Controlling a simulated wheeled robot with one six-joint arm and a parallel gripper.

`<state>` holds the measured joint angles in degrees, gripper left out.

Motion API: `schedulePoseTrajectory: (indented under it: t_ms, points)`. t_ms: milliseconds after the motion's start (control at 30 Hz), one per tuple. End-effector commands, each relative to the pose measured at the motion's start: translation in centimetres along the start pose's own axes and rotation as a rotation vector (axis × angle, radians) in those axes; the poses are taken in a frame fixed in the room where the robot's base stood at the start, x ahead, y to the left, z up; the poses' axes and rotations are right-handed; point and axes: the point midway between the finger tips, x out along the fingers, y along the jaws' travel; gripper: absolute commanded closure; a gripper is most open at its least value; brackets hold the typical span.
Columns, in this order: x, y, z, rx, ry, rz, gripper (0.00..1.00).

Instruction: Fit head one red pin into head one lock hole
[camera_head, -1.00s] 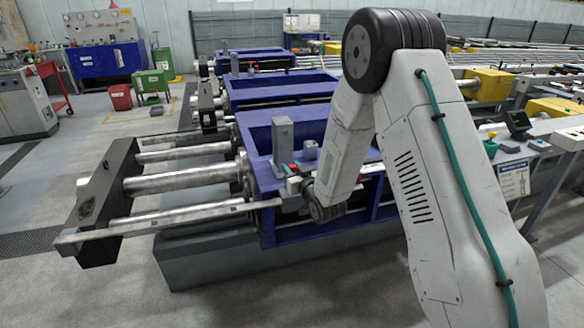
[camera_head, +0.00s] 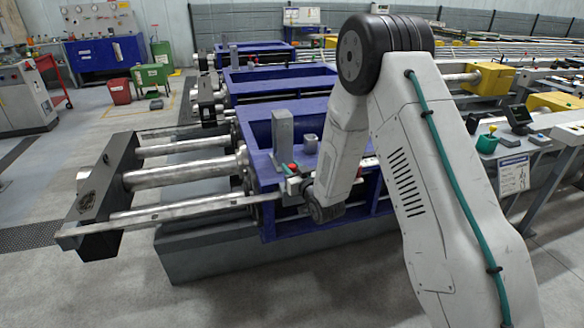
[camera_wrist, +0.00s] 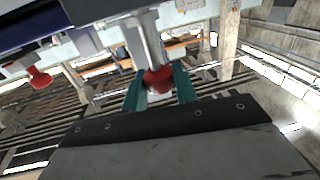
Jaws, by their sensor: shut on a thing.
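In the wrist view, my gripper (camera_wrist: 160,90) has its two teal fingers shut on a red-headed pin (camera_wrist: 158,79). The pin's grey shank runs up and away from the red head toward the machine; its far end is hidden, so I cannot tell whether it is in a hole. A second red knob (camera_wrist: 40,78) hangs on a grey stem at the left, apart from my gripper. In the head view, a red knob (camera_head: 292,166) shows at the front corner of the nearest blue head (camera_head: 262,160), just beside my wrist. The lock hole is not distinguishable.
A grey post (camera_head: 283,135) and a short grey block (camera_head: 310,143) stand on the blue head. Steel rods (camera_head: 190,178) reach left to a dark end plate (camera_head: 105,178). A grey bench (camera_head: 515,150) stands at the right. The floor at front left is clear.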

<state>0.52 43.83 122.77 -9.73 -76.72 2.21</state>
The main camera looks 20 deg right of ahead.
Motion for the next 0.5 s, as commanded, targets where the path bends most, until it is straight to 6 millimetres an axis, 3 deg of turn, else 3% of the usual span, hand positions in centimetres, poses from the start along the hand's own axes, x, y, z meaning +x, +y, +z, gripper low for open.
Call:
schedulePoseTrajectory:
  t_ms: [100,133,200,500]
  points:
    - [0.00,0.00,0.25,0.000,0.001,0.000,0.97]
    - [0.01,0.00,0.20,0.000,0.001,0.000,0.63]
    - [0.00,0.00,0.19,0.000,0.001,0.000,0.46]
    - [-0.19,0.00,0.24,0.000,-0.001,0.000,0.46]
